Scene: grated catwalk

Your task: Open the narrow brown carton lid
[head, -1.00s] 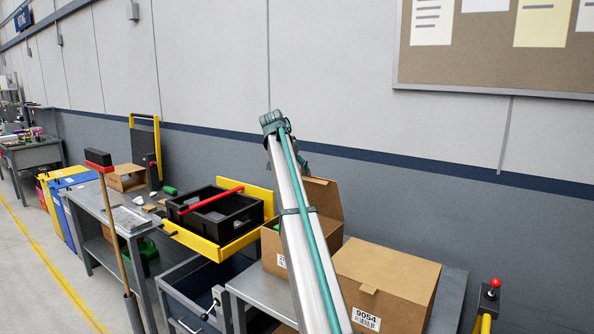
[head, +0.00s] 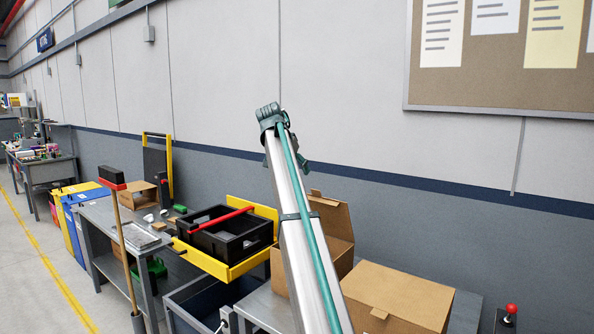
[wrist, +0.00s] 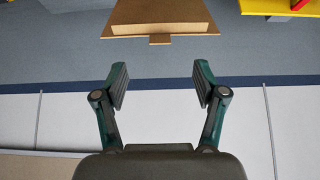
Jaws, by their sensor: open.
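Two brown cartons stand on the grey bench. The narrower-looking carton (head: 284,273), partly hidden behind my arm, has its lid (head: 333,218) raised, with a small tab on its top edge. That lid (wrist: 165,14) also shows at the top of the wrist view, its tab toward my gripper. The wider carton (head: 400,293) at the right is closed, with a tab at its front. My gripper (wrist: 160,85) is open and empty, apart from the lid.
A black crate (head: 236,246) with a red bar sits in a yellow-edged tray (head: 206,260) left of the cartons. A brown-handled tool (head: 122,235) leans at the left bench. A red knob (head: 511,309) stands at the far right. The wall (head: 400,150) is behind.

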